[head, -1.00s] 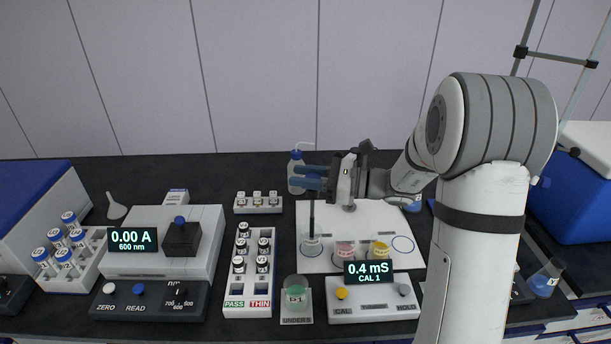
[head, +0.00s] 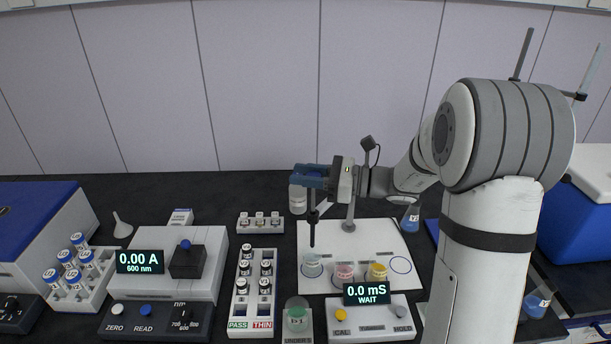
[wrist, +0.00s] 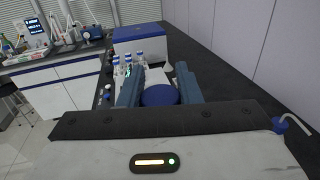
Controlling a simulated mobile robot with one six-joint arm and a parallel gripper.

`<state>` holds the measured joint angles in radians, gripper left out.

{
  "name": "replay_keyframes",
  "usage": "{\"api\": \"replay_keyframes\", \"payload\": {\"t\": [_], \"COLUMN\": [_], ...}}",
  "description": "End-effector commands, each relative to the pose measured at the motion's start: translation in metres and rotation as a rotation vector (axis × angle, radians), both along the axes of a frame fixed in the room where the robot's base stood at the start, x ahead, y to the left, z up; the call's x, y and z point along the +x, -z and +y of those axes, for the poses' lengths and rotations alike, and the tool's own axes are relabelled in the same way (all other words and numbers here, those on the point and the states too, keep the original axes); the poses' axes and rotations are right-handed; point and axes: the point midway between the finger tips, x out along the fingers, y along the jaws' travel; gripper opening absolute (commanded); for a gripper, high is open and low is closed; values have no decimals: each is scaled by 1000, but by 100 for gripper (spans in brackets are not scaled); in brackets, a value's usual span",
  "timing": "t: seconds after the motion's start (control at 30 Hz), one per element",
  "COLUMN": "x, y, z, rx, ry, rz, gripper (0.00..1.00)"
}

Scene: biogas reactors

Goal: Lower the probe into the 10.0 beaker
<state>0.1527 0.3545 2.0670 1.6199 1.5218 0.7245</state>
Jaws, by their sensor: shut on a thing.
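My gripper (head: 312,178) is shut on the dark, slender probe (head: 313,222), which hangs upright below it. In the wrist view the probe's round blue top (wrist: 160,95) sits between the two blue-grey fingers. The probe's tip is just above the clear beaker (head: 312,267) at the left of the white board. A pink beaker (head: 344,273) and a yellow beaker (head: 377,272) stand to its right. The beaker labels are too small to read, so I cannot tell which is 10.0. The meter (head: 366,294) in front reads 0.0 mS, WAIT.
The white board (head: 350,250) has an empty blue ring (head: 401,265) at its right and a stand (head: 349,222) behind the beakers. A vial rack (head: 240,300) is to the left, with a green-filled jar (head: 298,316) in front.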

Motion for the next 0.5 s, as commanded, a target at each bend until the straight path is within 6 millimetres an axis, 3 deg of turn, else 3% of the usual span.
{"api": "replay_keyframes", "payload": {"t": [0.03, 0.07, 0.3, 0.5], "x": [1, 1, 1, 1], "y": [-6, -7, -5, -4], "z": [-1, -1, -2, -2], "rx": [8, 7, 5, 4], "ry": [2, 2, 3, 3], "rz": [-12, -13, -9, -8], "gripper": [0, 32, 52, 53]}}
